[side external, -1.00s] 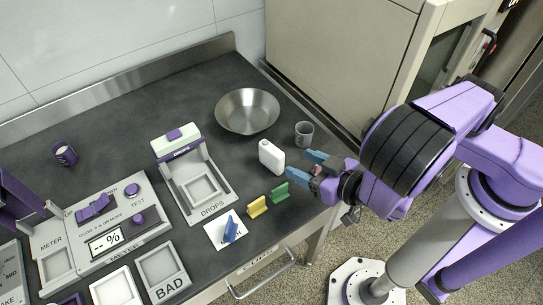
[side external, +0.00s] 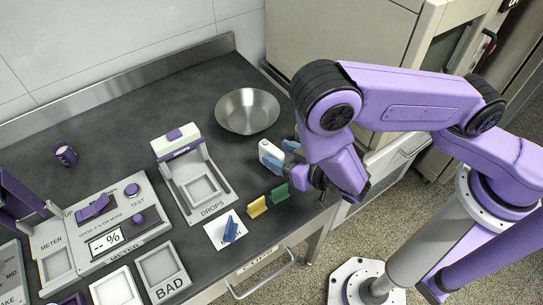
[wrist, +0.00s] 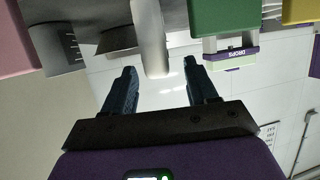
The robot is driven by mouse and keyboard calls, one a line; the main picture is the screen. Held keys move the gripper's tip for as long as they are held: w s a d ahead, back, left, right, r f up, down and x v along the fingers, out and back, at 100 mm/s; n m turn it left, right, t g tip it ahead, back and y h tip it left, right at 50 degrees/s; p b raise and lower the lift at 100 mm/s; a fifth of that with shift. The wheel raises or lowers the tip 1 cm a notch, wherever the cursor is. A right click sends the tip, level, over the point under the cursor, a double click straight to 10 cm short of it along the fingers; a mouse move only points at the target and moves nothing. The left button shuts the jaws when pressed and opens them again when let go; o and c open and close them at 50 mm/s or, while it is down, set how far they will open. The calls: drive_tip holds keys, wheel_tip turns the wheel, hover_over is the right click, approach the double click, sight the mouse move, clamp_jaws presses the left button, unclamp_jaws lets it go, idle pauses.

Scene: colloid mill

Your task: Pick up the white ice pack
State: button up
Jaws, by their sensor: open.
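The white ice pack (side external: 268,150) stands upright on the dark worktop, a small white block with a cap-like top. My gripper (side external: 281,158) is at its right side in the side external view, with blue fingers open. In the wrist view the ice pack (wrist: 150,38) shows at the top centre, in line with the gap between the open fingertips (wrist: 160,68). The jaws are not closed on it. My arm hides part of its right side in the side external view.
A metal bowl (side external: 247,112) stands behind the pack. Green (side external: 280,193) and yellow (side external: 257,207) blocks stand in front. The drops device (side external: 205,190) is to the left. The grey cup shows in the wrist view (wrist: 63,48).

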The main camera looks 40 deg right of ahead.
sight(274, 149)
drive_tip(key=shift+r+x, duration=0.15)
drive_tip(key=shift+x, duration=1.2)
drive_tip(key=shift+r+x, duration=0.15)
drive_tip(key=shift+x, duration=1.25)
drive_tip(key=shift+w+d, duration=0.1)
clamp_jaws()
